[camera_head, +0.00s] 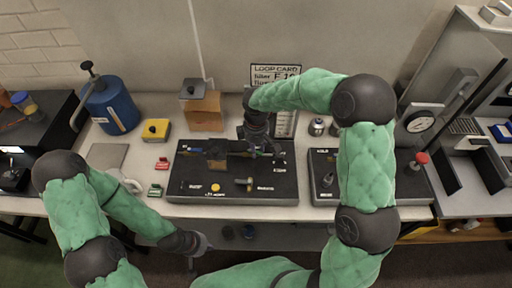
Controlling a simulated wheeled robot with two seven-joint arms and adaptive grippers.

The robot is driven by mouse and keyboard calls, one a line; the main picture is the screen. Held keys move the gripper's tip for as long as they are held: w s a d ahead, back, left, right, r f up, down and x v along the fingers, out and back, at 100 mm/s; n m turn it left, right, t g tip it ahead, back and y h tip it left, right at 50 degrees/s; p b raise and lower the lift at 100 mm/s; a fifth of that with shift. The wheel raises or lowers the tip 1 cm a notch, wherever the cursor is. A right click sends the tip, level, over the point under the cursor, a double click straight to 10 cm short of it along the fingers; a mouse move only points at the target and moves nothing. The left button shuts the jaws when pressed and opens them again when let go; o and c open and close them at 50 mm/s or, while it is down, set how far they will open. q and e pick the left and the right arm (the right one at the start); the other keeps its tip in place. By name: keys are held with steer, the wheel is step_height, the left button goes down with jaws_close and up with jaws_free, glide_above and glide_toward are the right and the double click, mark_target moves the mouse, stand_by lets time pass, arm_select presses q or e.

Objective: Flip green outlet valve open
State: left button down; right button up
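A black panel (232,190) lies on the bench at the middle, with small fittings and white labels on it. The green outlet valve is not clearly made out; a small green-blue patch shows on the panel beside my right gripper (262,148). That gripper points down over the rear part of the panel, and its fingers are too small and dark to tell open from shut. Whether it touches a fitting cannot be told. My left gripper (203,246) is low, in front of the bench's front edge, away from the panel. Its fingers are also unclear.
A blue cylinder (109,107) stands at the back left. A yellow box (156,129), a red clip (162,164) and a green clip (156,190) lie left of the panel.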

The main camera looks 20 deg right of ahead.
jaws_close()
steer(key=shift+w+r+n+p, duration=0.2)
steer(key=shift+n+p, duration=0.8)
steer(key=shift+p, duration=0.2)
steer(key=shift+w+d+f+n+p, duration=0.15)
steer(key=shift+n+p, duration=0.2)
steer(key=shift+n, duration=0.25)
steer(key=o, duration=0.6)
jaws_free()
steer(key=shift+o, duration=0.2)
